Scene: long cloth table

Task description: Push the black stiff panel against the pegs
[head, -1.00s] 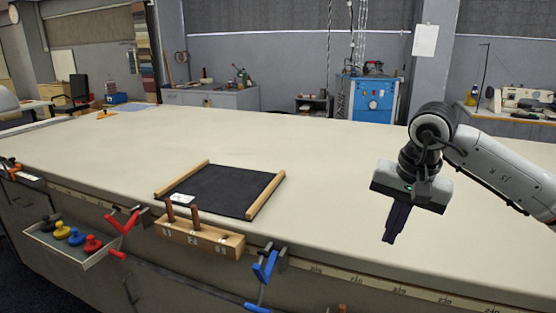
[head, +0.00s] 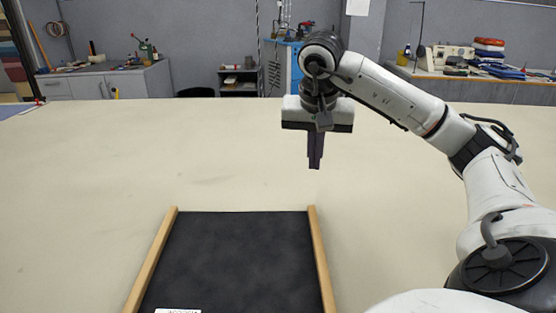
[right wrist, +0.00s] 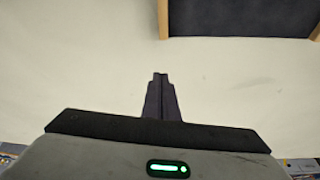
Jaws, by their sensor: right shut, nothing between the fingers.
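The black stiff panel (head: 235,255) lies flat on the cloth table between two wooden side rails, with a white label at its near edge. It also shows at the top of the right wrist view (right wrist: 240,18). My right gripper (head: 315,166) is shut and empty, fingers pointing down, above the table beyond the panel's far edge and toward its right side. In the right wrist view its fingers (right wrist: 160,78) are together, apart from the panel. The pegs are out of view now. My left gripper is not in view.
The left wooden rail (head: 152,260) and right wooden rail (head: 321,260) flank the panel. The cloth table (head: 90,180) is clear around them. Cabinets, a blue machine and a sewing bench stand beyond the table.

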